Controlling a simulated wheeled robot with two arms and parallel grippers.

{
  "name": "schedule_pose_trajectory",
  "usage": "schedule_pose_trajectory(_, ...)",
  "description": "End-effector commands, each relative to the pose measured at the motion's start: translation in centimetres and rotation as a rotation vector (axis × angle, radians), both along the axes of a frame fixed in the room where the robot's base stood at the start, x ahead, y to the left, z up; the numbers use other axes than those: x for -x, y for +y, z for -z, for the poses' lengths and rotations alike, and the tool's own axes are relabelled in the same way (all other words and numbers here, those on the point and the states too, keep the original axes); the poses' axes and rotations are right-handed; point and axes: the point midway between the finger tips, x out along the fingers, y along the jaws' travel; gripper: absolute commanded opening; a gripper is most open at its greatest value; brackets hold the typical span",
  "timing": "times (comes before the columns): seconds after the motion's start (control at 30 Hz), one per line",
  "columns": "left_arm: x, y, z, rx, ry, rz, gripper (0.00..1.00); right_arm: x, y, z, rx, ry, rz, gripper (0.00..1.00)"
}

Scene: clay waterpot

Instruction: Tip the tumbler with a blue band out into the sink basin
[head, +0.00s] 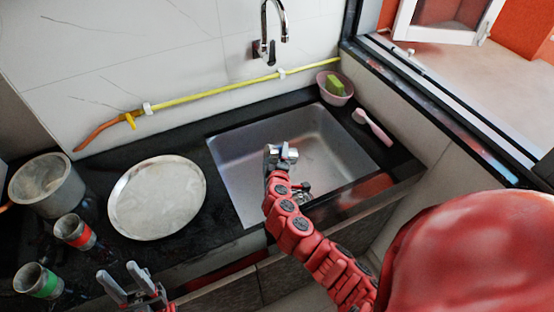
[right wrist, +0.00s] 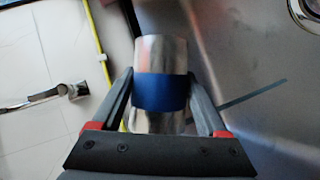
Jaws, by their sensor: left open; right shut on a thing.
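The tumbler with a blue band (right wrist: 160,92) is silvery metal and sits between the two fingers of my right gripper (head: 280,156), which is shut on it. In the right wrist view the tumbler lies in line with the yellow pipe, so it appears tipped onto its side. In the head view it is small and mostly hidden by the gripper. The gripper is above the grey sink basin (head: 237,155), whose metal floor also shows in the right wrist view (right wrist: 250,65). My left gripper (head: 119,273) is open and empty near the counter's front edge.
Tumblers with a red band (head: 73,231) and a green band (head: 38,281), a grey pot (head: 45,185) and a round metal plate (head: 157,197) stand left of the basin. A pink bowl with a green sponge (head: 335,86) and a pink brush (head: 372,127) are right. A faucet (head: 268,45) is on the wall.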

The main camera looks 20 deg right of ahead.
Motion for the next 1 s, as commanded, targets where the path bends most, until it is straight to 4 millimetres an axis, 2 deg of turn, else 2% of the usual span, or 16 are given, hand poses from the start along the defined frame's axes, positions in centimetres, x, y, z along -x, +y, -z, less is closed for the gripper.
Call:
schedule_pose_trajectory(0.3, 0.00, 0.00, 1.25, 0.000, 0.000, 0.000, 0.46, -0.06, 0.21, 0.08, 0.075, 0.013, -0.002, 0.19)
schedule_pose_trajectory(1.0, 0.00, 0.01, 1.31, 0.000, 0.000, 0.000, 0.46, -0.05, 0.24, -0.08, 0.089, 0.016, -0.002, 0.19)
